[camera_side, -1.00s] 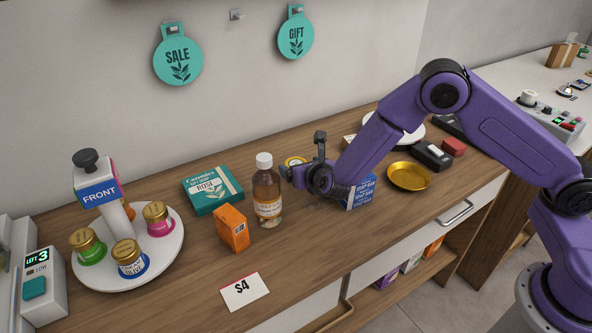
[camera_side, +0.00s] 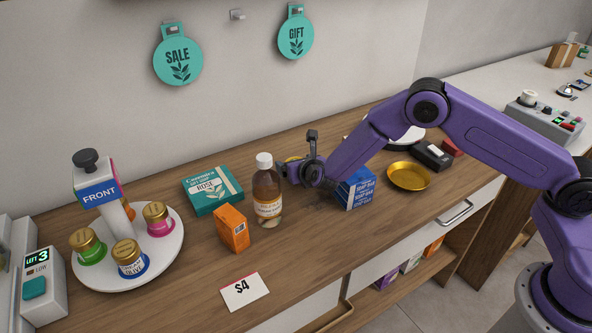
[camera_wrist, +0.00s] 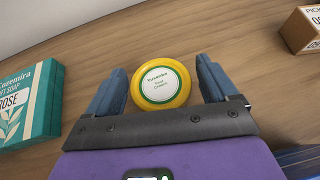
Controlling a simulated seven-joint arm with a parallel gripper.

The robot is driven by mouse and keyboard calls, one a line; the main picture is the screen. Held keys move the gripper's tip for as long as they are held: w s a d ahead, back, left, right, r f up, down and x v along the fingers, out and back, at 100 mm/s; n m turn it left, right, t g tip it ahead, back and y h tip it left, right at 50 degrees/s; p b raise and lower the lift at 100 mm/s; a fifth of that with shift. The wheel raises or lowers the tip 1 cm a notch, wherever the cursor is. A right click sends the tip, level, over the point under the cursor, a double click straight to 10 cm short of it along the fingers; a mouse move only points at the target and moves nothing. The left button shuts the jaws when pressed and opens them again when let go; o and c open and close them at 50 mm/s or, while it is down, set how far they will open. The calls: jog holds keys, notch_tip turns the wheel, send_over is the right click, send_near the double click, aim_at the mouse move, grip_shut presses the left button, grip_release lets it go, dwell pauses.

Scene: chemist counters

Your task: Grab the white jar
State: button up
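A round jar (camera_wrist: 161,82) with a white, green-ringed lid and a yellow body stands on the wooden counter, upper middle of the wrist view. In the side view only a yellow sliver of it (camera_side: 292,159) shows behind my gripper (camera_side: 290,174). In the wrist view my gripper (camera_wrist: 160,68) is open and empty, one finger on each side of the jar, with gaps between. I cannot tell how far above the counter the fingertips are. No jar with an all-white body is clearly seen.
A brown bottle (camera_side: 267,190) stands just left of my gripper, with an orange box (camera_side: 232,229) and teal soap box (camera_side: 213,191) beyond. A blue box (camera_side: 356,188) is close on the right, near a gold dish (camera_side: 409,176). A white turntable (camera_side: 168,250) holds several small jars.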

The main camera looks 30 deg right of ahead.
jog(key=c, duration=0.8)
jog(key=shift+c, duration=0.2)
jog(key=shift+r, duration=0.15)
